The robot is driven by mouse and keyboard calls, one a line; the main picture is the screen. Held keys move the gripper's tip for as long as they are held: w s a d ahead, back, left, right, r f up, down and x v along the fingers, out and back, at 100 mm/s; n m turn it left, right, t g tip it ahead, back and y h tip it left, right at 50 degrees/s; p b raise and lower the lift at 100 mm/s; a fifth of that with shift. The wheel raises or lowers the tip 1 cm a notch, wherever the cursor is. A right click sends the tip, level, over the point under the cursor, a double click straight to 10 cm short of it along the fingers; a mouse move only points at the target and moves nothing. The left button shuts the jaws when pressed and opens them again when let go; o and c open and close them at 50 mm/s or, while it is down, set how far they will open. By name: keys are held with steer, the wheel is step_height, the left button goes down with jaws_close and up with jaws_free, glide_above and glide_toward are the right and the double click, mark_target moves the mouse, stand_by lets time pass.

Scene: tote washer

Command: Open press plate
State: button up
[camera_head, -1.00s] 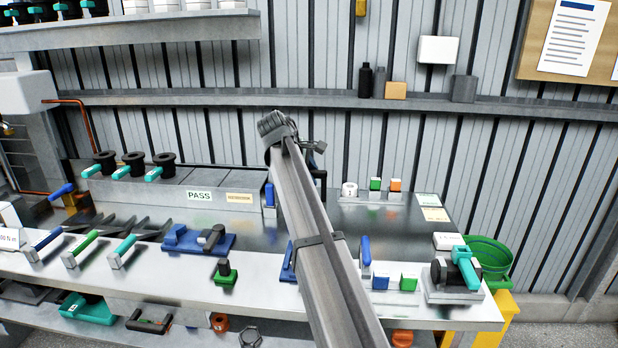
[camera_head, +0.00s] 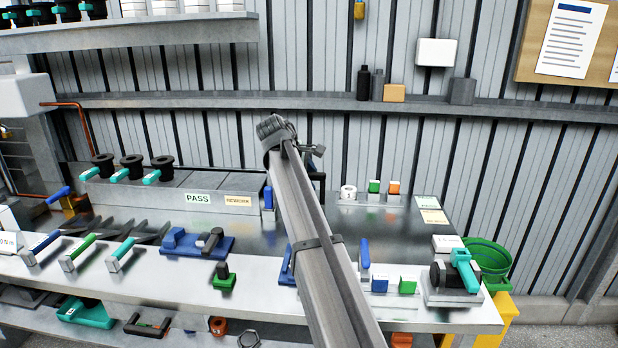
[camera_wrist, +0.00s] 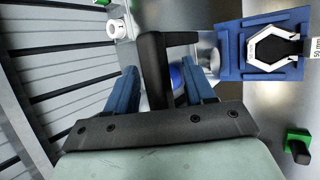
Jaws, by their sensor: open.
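My gripper (camera_wrist: 160,70) is open in the wrist view, its two blue fingers on either side of a black bar (camera_wrist: 152,65) with an arm bent to the right. Whether the fingers touch the bar cannot be told. A rounded blue part (camera_wrist: 176,76) shows behind the bar. I cannot tell for certain which part is the press plate. In the head view my arm hides the gripper and most of a blue piece (camera_head: 286,268) on the bench.
The steel bench (camera_head: 255,290) also holds another blue fixture (camera_head: 190,243), a green block with a black post (camera_head: 224,277), and a black-and-teal clamp (camera_head: 455,275) at right. A slatted wall and shelf (camera_head: 420,107) stand behind.

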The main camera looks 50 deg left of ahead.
steer(key=a+v, duration=0.1)
steer(key=v, duration=1.2)
steer(key=shift+s+d+r, duration=0.2)
steer(key=shift+d, duration=0.35)
